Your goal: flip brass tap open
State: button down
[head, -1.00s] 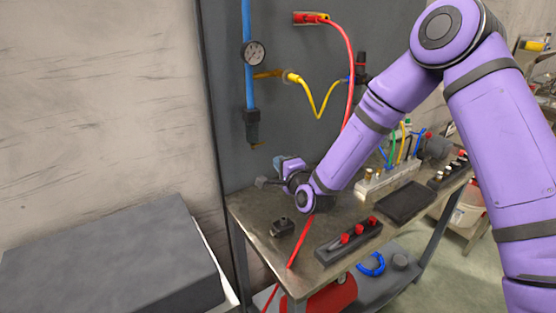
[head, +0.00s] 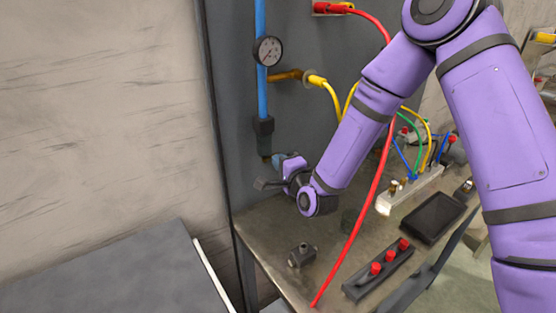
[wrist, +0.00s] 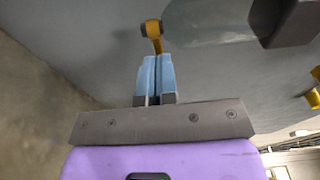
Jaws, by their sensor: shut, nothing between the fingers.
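The brass tap (wrist: 153,29) shows in the wrist view as a small yellow piece with a round end and a short arm, under a translucent bowl (wrist: 200,22). In the head view the tap (head: 267,158) is a tiny brass spot below the dark filter (head: 264,140) on the blue pipe. My gripper (wrist: 157,58) has its two pale blue fingers shut together and empty. Their tips are right by the tap's short arm; I cannot tell whether they touch it. In the head view my gripper (head: 277,160) is just right of the filter's lower end.
A pressure gauge (head: 268,51) sits on the blue pipe (head: 260,95) above. A red hose (head: 372,190) runs down past my arm to the metal bench (head: 270,222). A small dark block (head: 301,255) and a strip with red knobs (head: 378,268) stand on the bench.

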jog(key=shift+w, duration=0.2)
jog(key=shift+w+a+r, duration=0.1)
jog(key=shift+w+r, duration=0.15)
jog(key=shift+w, duration=0.15)
jog(key=shift+f, duration=0.1)
